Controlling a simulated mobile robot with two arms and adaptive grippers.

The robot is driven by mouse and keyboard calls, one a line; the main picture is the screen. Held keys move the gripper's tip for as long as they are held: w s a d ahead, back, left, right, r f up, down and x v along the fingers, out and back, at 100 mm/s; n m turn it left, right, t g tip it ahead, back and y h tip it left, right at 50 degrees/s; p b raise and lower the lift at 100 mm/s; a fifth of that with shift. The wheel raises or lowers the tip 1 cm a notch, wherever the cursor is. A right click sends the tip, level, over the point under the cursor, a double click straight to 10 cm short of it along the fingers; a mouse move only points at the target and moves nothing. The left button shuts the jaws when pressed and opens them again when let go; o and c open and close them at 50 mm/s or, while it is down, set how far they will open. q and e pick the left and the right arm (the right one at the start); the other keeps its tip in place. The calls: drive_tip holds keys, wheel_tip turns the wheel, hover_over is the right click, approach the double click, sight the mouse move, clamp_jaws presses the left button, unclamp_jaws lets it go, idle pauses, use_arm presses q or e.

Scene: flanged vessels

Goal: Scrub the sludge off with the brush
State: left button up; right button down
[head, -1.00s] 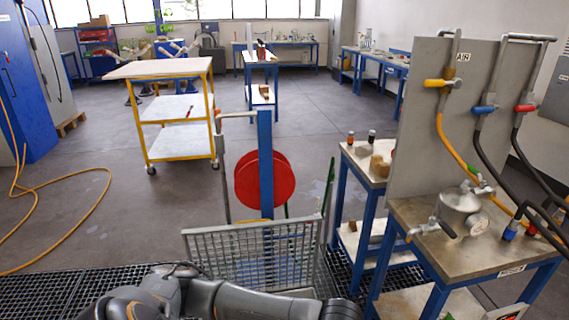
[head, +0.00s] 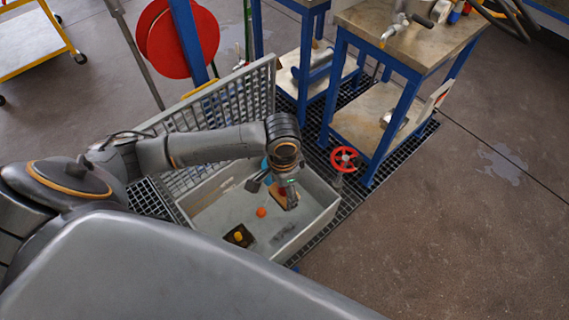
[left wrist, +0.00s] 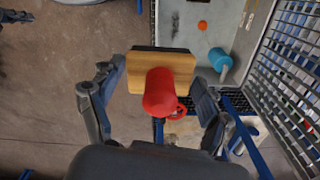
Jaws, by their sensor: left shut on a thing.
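The brush is a wooden block (left wrist: 150,70) with a red knob handle (left wrist: 160,92). My left gripper (head: 284,188) is shut on it, with a finger on either side of the handle in the left wrist view (left wrist: 158,82). In the head view the brush (head: 278,196) is partly covered by the gripper, over the right part of a grey tub (head: 318,222). A dark sludge-like smear (head: 283,232) lies on the tub floor, nearer the front than the brush. It also shows in the left wrist view (left wrist: 175,20). I cannot tell whether the bristles touch anything. My right gripper is not in view.
The tub holds an orange ball (head: 261,212), a blue cylinder (left wrist: 219,59) and a dark block with a yellow top (head: 239,236). A mesh panel (head: 240,100) stands behind it. A red handwheel (head: 344,159) and blue-legged table (head: 365,110) are close on the right.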

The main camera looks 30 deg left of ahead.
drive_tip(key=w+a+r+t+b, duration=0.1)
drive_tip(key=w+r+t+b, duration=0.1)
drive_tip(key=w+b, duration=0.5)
use_arm(q)
drive_tip(key=w+a+f+m+b, duration=0.1)
drive_tip(key=w+f+m+b, duration=0.2)
drive_tip(key=f+m, duration=0.3)
drive_tip(key=w+a+f+m+b, duration=0.2)
drive_tip(key=w+f+m+b, duration=0.2)
drive_tip(key=f, duration=0.9)
drive_tip(key=w+a+f+m+b, duration=0.1)
drive_tip(key=w+f+m+b, duration=0.3)
drive_tip(key=f+m, duration=0.3)
wheel_tip(320, 180, down, 3)
drive_tip(key=shift+a+r+m+b, duration=0.1)
drive_tip(key=shift+a+m+b, duration=0.1)
drive_tip(key=shift+m+b, duration=0.35)
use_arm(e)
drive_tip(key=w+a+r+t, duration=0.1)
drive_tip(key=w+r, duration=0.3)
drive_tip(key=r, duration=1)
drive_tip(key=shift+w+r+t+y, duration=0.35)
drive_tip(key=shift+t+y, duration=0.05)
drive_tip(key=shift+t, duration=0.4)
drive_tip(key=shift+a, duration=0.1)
